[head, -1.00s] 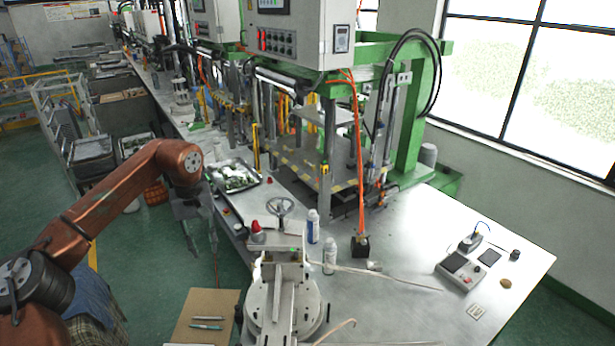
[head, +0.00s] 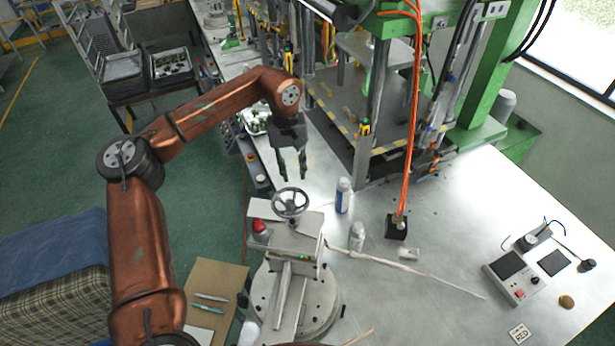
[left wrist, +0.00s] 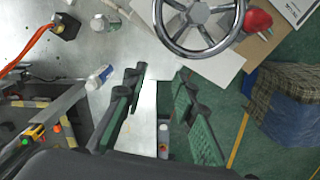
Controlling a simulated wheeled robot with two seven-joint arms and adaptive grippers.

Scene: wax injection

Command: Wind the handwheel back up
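The handwheel (head: 290,203) is a grey metal ring with spokes, on top of the pale clamp stand (head: 290,243) on the metal table. It also shows at the top of the left wrist view (left wrist: 200,22). My left gripper (head: 292,179) points down just above and behind the wheel, apart from it. In the left wrist view the two green-padded fingers (left wrist: 160,98) are spread with nothing between them, and the wheel lies beyond their tips. My right gripper is in neither view.
A red knob (head: 260,226) sits left of the wheel. A blue-and-white bottle (head: 343,195) and a white bottle (head: 357,236) stand to its right. The press frame (head: 372,100) rises behind. A black block (head: 397,227) holds orange cables.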

